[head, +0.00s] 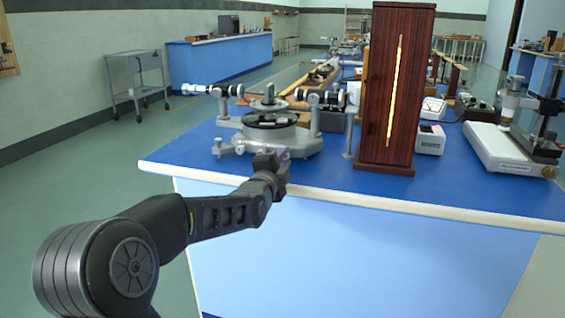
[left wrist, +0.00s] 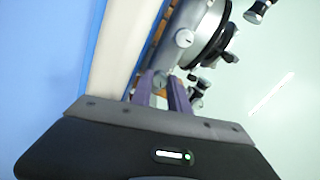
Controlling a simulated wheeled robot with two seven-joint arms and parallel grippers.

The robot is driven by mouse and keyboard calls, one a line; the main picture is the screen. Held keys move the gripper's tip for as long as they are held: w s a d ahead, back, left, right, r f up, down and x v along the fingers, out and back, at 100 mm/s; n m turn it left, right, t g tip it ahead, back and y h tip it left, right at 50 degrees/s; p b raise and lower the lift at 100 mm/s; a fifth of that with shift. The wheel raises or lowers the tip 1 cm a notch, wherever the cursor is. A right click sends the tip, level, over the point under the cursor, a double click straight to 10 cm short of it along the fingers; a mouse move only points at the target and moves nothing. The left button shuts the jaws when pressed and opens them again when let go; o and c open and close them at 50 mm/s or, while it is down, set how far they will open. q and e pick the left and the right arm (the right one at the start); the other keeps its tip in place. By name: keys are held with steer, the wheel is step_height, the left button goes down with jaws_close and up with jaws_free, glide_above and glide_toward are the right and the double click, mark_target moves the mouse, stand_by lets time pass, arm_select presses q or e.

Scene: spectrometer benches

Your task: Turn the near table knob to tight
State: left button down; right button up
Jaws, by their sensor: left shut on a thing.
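The grey spectrometer (head: 268,140) stands near the front-left corner of the blue bench, with its round table on top and a telescope tube to each side. My left gripper (head: 268,158) reaches in at its near side and hides the near knob in the head view. In the left wrist view, the two fingers (left wrist: 162,88) are around a small round silver knob (left wrist: 160,79) low on the instrument. The left gripper is shut on this knob. A second round silver knob (left wrist: 184,38) with a dark slot shows above it. My right gripper is not in view.
A tall dark wooden lamp housing (head: 398,90) with a bright slit stands right of the spectrometer. A small white box (head: 430,139) and a white-based instrument (head: 500,152) stand farther right. The bench's pale front edge (head: 335,194) runs just below the gripper.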

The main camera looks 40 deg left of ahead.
arm_select(q)
steer(key=m, duration=0.5)
steer(key=shift+m, duration=0.4)
steer(key=c, duration=1.3)
jaws_free()
steer(key=shift+o, duration=0.2)
steer(key=shift+f, duration=0.1)
steer(key=shift+f, duration=0.1)
